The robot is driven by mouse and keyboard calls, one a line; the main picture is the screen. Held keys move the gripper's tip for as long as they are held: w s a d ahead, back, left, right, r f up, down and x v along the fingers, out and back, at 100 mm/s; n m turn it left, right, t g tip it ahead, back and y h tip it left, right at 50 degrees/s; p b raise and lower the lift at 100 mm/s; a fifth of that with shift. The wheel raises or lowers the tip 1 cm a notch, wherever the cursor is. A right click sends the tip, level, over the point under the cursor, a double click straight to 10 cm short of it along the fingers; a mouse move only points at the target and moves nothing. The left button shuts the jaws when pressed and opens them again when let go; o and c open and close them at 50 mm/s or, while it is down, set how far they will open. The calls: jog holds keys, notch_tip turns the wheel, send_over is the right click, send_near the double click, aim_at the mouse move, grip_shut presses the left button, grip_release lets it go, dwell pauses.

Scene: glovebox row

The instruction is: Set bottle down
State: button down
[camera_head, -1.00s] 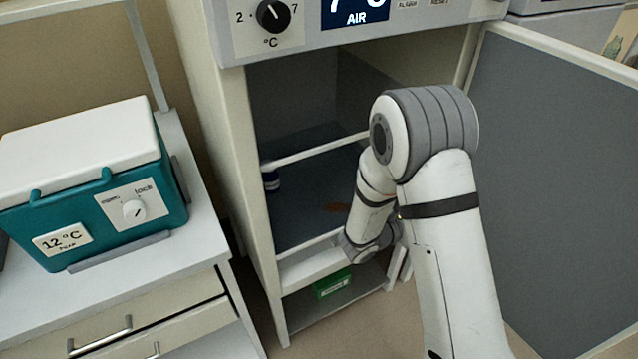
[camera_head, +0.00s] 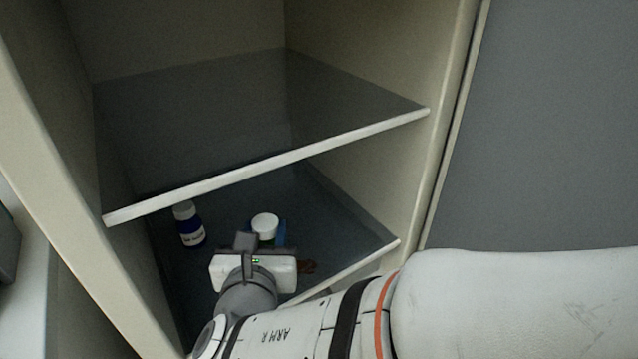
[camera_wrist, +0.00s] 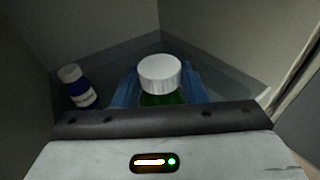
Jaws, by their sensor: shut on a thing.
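A green bottle with a white cap (camera_head: 265,224) is inside the open cabinet, over its lower shelf (camera_head: 345,225). My gripper (camera_head: 266,236) reaches in from the front and is shut on the bottle. In the wrist view the blue fingers stand on both sides of the bottle (camera_wrist: 160,76), which looks upright. Its lower part is hidden by my gripper, so I cannot tell whether its base touches the shelf.
A dark blue bottle with a white cap (camera_head: 189,225) stands on the lower shelf to the left. An upper shelf (camera_head: 270,160) lies above. The cabinet's side walls are close; an open door (camera_head: 550,130) is at right.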

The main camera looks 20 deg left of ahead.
jog(key=w+d+b, duration=0.2)
jog(key=w+d, duration=0.1)
jog(key=w, duration=0.6)
jog(key=w+d+b, duration=0.2)
jog(key=w, duration=0.7)
notch_tip(320, 180, down, 7)
jog(key=b, duration=0.4)
jog(key=shift+d, duration=0.15)
jog(key=shift+w, duration=0.1)
jog(key=shift+r, duration=0.1)
jog(key=shift+f, duration=0.2)
jog(key=c, duration=0.9)
grip_release()
jog(key=shift+r, duration=0.15)
